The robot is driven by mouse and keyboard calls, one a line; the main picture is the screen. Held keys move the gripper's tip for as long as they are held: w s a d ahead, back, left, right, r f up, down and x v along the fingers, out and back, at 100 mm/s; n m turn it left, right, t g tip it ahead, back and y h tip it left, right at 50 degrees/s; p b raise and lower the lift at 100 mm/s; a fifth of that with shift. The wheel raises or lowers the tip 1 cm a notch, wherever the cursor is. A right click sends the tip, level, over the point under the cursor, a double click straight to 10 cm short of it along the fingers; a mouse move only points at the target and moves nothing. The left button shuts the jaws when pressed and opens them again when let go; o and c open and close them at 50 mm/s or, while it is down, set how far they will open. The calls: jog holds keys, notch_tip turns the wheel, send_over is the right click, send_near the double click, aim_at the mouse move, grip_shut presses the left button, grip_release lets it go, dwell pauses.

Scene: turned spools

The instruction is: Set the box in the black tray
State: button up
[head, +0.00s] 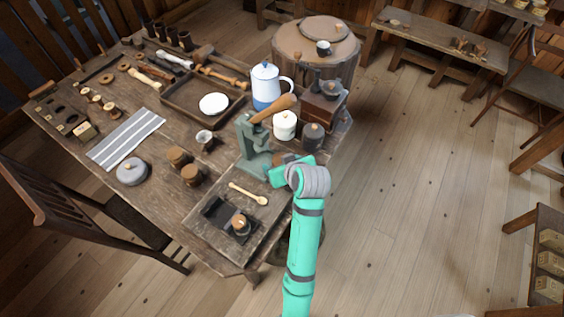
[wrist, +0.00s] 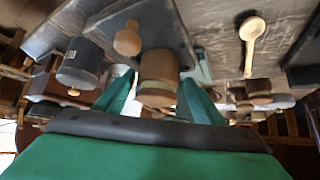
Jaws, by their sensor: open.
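A round brown wooden box (wrist: 158,72) with a pale band lies between the two fingers of my gripper (wrist: 156,97) in the wrist view. The fingers are apart, one on each side of it, and I cannot tell whether they touch it. In the head view my gripper (head: 282,172) is low beside the green-grey press, and a bit of brown box (head: 284,158) shows behind it, mostly hidden. The black tray (head: 215,211) lies at the near corner of the table, to the left of my gripper. Its dark edge also shows at right in the wrist view (wrist: 306,62).
The press (head: 251,150) with a wooden handle stands just left of my gripper. A dark canister (head: 312,137) and a white jar (head: 284,125) stand behind it. A wooden spoon (head: 248,194) lies between gripper and tray. A dark knobbed jar (head: 240,225) stands by the tray's right end.

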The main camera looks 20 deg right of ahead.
jog(key=shift+s+d+r, duration=0.1)
jog(key=v, duration=1.2)
